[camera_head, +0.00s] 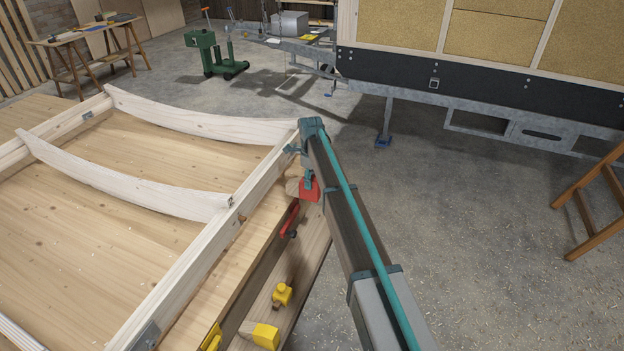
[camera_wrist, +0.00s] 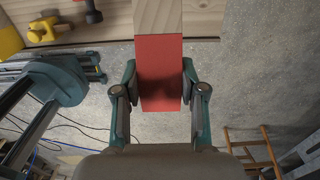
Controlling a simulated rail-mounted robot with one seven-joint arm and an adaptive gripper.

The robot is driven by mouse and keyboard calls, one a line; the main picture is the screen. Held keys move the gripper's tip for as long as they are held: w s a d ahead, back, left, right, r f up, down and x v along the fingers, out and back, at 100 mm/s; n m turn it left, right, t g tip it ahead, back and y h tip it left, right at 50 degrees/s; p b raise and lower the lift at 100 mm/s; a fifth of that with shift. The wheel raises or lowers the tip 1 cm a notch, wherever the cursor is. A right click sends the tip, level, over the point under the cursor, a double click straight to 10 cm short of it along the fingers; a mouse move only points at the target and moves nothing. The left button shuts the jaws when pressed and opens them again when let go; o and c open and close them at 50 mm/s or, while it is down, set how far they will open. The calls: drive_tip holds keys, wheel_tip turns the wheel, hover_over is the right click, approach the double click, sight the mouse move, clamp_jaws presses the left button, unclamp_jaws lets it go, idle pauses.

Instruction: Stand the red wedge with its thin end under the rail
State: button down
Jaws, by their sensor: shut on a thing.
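The red wedge (camera_wrist: 160,62) has a red butt, and pale wood continues from it toward the top of the wrist view. My gripper (camera_wrist: 160,78) is shut on the red butt, one finger on each side. In the head view my gripper (camera_head: 308,179) and the wedge (camera_head: 309,192) are beside the far end of the long pale rail (camera_head: 215,250). A rounded wood end shows just left of the red butt. My arm hides part of this area, and I cannot tell whether the thin end is under the rail.
A red-handled piece (camera_head: 289,220), a yellow knobbed piece (camera_head: 281,294) and a yellow-ended wood piece (camera_head: 265,336) sit along the plank (camera_head: 300,285). Curved pale ribs (camera_head: 130,180) join the rail at left. Concrete floor lies open to the right, with a wooden trestle (camera_head: 590,205).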

sight(294, 181)
drive_tip(key=shift+w+a+f+b, duration=0.1)
drive_tip(key=shift+a+f+b, duration=0.15)
drive_tip(key=shift+f, duration=0.35)
drive_tip(key=shift+w+a+f+b, duration=0.1)
drive_tip(key=shift+f+b, duration=0.15)
drive_tip(key=shift+f, duration=0.3)
drive_tip(key=shift+w+a+f+p, duration=0.1)
drive_tip(key=shift+w+a, duration=0.15)
drive_tip(key=shift+a, duration=0.7)
drive_tip(key=shift+w+a+f+p, duration=0.1)
drive_tip(key=shift+w+a, duration=0.2)
drive_tip(key=shift+a, duration=0.6)
drive_tip(key=shift+w+a+f+p, duration=0.1)
drive_tip(key=shift+w+a, duration=0.15)
drive_tip(key=shift+a, duration=0.7)
drive_tip(key=shift+f, duration=0.25)
drive_tip(key=c, duration=0.6)
unclamp_jaws()
wheel_tip(294, 181, up, 12)
